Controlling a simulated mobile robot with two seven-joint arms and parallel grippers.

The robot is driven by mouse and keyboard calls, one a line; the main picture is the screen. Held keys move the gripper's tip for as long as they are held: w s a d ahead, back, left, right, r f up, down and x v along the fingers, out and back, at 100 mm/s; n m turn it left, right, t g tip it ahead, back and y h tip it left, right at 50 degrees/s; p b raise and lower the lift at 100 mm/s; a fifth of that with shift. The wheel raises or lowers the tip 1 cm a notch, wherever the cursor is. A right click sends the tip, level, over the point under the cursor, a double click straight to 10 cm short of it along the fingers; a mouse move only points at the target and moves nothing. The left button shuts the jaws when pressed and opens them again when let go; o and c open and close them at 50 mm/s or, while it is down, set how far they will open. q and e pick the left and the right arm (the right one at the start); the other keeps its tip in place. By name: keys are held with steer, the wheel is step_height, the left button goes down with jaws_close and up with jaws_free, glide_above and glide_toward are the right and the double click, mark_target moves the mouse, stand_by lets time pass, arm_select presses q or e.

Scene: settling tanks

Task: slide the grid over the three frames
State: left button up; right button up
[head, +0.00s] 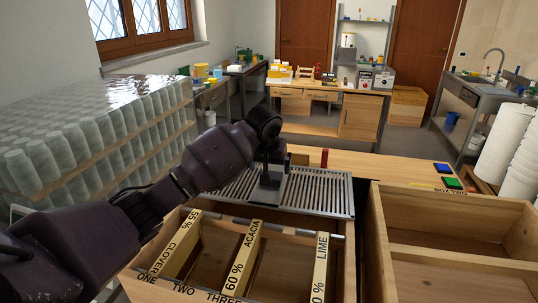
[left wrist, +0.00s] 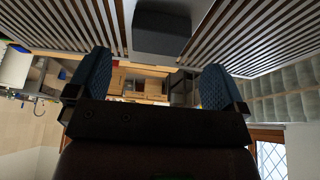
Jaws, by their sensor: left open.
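The slatted metal grid (head: 318,192) lies flat at the back of the near wooden box (head: 348,262), behind most of the frames' length. It also fills the top of the left wrist view (left wrist: 265,35). A dark grey block (left wrist: 162,30) stands on it. Three wooden frames sit side by side in the box: clover (head: 178,243), acacia (head: 243,258) and lime (head: 320,268). Their front parts are uncovered. My left gripper (head: 272,157) is above the grid by the block; in the wrist view its blue-padded fingers (left wrist: 156,78) are apart and empty. My right gripper is out of view.
A second wooden box (head: 455,260) with a divider stands to the right. A red cylinder (head: 324,158) stands behind the grid. Blue and green pads (head: 448,175) lie at the bench's right. Stacked jars (head: 85,135) fill the left; white rolls (head: 508,140) stand far right.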

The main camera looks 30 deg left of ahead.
arm_select(q)
steer(key=shift+x, duration=2.55)
steer(key=shift+w, duration=0.1)
steer(key=c, duration=1.3)
steer(key=shift+s+d, duration=1.1)
steer(key=shift+s, duration=3.15)
steer(key=shift+s+d, duration=1.1)
steer(key=shift+s, duration=3.15)
steer(key=shift+s+d, duration=1.1)
steer(key=shift+s, duration=3.15)
steer(key=o, duration=1.3)
